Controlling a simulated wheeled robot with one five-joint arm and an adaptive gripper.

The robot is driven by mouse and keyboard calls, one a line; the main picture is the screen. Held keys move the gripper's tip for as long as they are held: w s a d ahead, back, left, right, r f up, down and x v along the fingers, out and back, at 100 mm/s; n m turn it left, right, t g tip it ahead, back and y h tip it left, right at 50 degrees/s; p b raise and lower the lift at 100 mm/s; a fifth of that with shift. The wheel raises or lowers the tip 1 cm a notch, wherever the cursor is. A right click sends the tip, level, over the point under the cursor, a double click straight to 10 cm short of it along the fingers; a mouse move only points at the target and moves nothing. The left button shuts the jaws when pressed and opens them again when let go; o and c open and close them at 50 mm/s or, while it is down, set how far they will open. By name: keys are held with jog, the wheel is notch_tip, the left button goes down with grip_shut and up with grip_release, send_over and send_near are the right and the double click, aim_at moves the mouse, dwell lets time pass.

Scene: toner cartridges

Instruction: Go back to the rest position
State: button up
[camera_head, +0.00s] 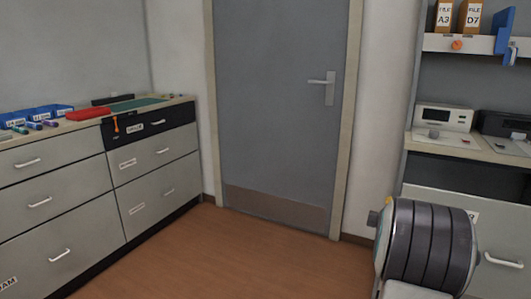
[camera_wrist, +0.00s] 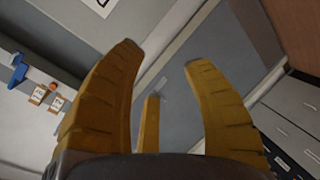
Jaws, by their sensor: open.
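My gripper (camera_wrist: 160,75) shows in the wrist view with its yellow fingers spread apart. It is open, and nothing is between the fingers. Past the fingers, the wrist view shows the grey door (camera_wrist: 210,60) at a tilt. In the head view, part of my arm is at the lower right, in front of the right-hand cabinet; the gripper's fingers are not visible there. No toner cartridge can be made out for certain in either view.
A grey door (camera_head: 275,100) with a handle stands at the back. A drawer cabinet (camera_head: 60,190) on the left carries blue bins (camera_head: 50,113) and a red item (camera_head: 88,114). A right counter (camera_head: 460,147) holds a white device (camera_head: 443,117). The brown floor (camera_head: 230,255) between is clear.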

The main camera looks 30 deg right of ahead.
jog(key=a+r+y+p, duration=0.2)
jog(key=a+r+p, duration=0.2)
jog(key=a, duration=0.5)
jog(key=a+r+y+p, duration=0.3)
jog(key=a+r+p, duration=0.2)
jog(key=a, duration=0.4)
jog(key=a+r+y+p, duration=0.2)
jog(key=a+r+p, duration=0.2)
jog(key=a, duration=0.5)
jog(key=s+a+r+g+y+p, duration=0.2)
jog(key=s+a+r+p, duration=0.2)
jog(key=s+a+p, duration=0.3)
jog(key=s+a+r+m+g+y+p, duration=0.1)
jog(key=s+a+r+g+y+p, duration=0.1)
jog(key=s+a+p, duration=0.4)
jog(key=s+a+r+g, duration=0.1)
jog(key=s+a+r, duration=0.1)
jog(key=s+a, duration=0.3)
jog(key=shift+a+r+g+y+p, duration=0.15)
jog(key=shift+r+g+y+p, duration=0.15)
jog(key=shift+r+p, duration=0.1)
